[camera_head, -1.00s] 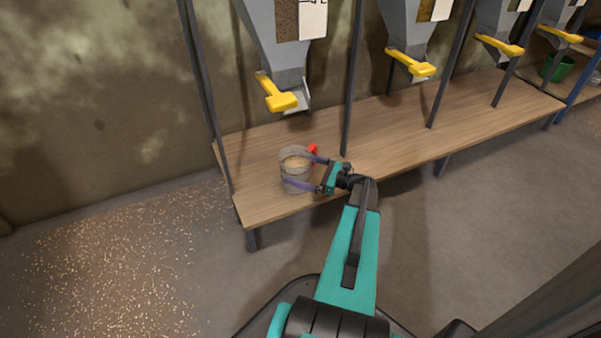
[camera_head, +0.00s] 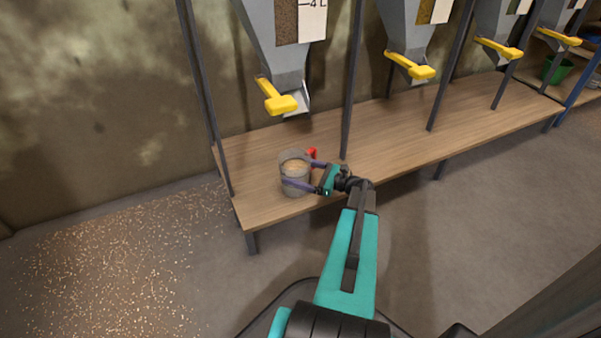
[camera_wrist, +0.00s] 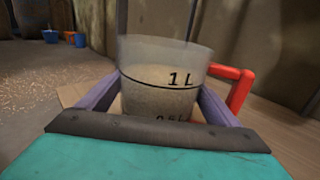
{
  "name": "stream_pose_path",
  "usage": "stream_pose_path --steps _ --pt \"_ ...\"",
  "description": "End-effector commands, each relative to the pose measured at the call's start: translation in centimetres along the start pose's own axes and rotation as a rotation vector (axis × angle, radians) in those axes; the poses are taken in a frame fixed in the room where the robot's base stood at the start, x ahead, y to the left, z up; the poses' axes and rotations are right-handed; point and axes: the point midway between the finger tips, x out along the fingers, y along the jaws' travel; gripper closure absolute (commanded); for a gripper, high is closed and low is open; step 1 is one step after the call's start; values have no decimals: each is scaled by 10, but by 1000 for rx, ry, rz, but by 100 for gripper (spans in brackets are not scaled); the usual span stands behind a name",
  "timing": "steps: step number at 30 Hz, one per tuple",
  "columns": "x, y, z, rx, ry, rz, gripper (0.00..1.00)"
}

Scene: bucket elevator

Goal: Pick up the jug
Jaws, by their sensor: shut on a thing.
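The jug (camera_head: 294,174) is a clear cup with a red handle, at the left end of the wooden bench. It holds pale grain. In the wrist view the jug (camera_wrist: 165,80) is upright, with a "1 L" line and the grain near that line. The red handle is on its right. My gripper (camera_head: 302,175) has its purple fingers on both sides of the jug, shut on its body. The wrist view shows the fingers (camera_wrist: 162,103) at the jug's sides. I cannot tell whether the jug's base touches the bench.
The wooden bench (camera_head: 390,132) runs to the right and is mostly clear. Grey hoppers with yellow levers (camera_head: 277,98) hang above it, between dark posts (camera_head: 351,80). A green bucket (camera_head: 557,69) stands far right. Grain is scattered on the floor at left.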

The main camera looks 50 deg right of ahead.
Motion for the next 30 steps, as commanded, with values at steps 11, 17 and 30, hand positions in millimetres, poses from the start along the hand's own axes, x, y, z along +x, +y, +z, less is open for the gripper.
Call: stream_pose_path --steps 11,17,30 --pt "0 0 2 -2 -4 2 75" --pt "0 0 8 -2 -4 2 75" --pt "1 1 43 -3 -4 1 75"
